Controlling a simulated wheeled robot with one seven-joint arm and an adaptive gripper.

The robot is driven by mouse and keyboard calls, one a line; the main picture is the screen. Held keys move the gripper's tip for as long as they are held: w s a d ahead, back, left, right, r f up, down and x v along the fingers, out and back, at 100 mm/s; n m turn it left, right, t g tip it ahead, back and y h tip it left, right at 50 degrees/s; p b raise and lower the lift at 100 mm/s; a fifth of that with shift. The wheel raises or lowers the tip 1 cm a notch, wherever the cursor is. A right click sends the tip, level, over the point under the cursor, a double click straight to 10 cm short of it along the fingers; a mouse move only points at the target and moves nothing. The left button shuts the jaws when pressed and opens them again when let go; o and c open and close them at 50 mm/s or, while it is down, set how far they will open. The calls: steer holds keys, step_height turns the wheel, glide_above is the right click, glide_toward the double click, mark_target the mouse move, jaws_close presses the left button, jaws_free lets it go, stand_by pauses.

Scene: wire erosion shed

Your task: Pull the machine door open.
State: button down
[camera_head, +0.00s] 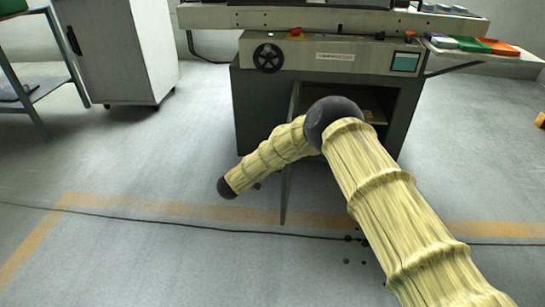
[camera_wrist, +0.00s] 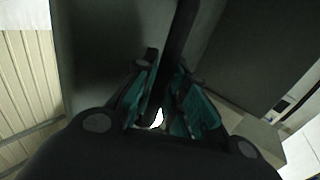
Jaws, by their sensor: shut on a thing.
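The machine door (camera_head: 286,190) is a thin grey panel under the machine (camera_head: 250,110), swung outward and seen nearly edge-on in the head view. Part of the dark cabinet opening with a pale shelf shows to its right. In the wrist view my gripper (camera_wrist: 165,112), with teal finger pads, is shut around a dark upright bar (camera_wrist: 181,40), which looks like the door's handle. A grey panel (camera_wrist: 100,45), probably the door face, stands beside the bar on the left. My arm hides the gripper and the handle in the head view.
A white cabinet (camera_head: 125,50) on casters and a metal table (camera_head: 30,85) stand at the left. A side shelf with coloured trays (camera_head: 490,46) juts out at the right. Black cable (camera_head: 130,217) crosses the floor. The floor left of the door is clear.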

steer(key=shift+s+f, duration=0.1)
steer(key=shift+s, duration=0.05)
steer(key=c, duration=1.5)
jaws_free()
steer(key=shift+d, duration=0.1)
steer(key=shift+o, duration=0.2)
steer(key=shift+s+a, duration=0.2)
steer(key=shift+a, duration=0.1)
steer(key=v, duration=1.1)
steer(key=shift+s, duration=0.1)
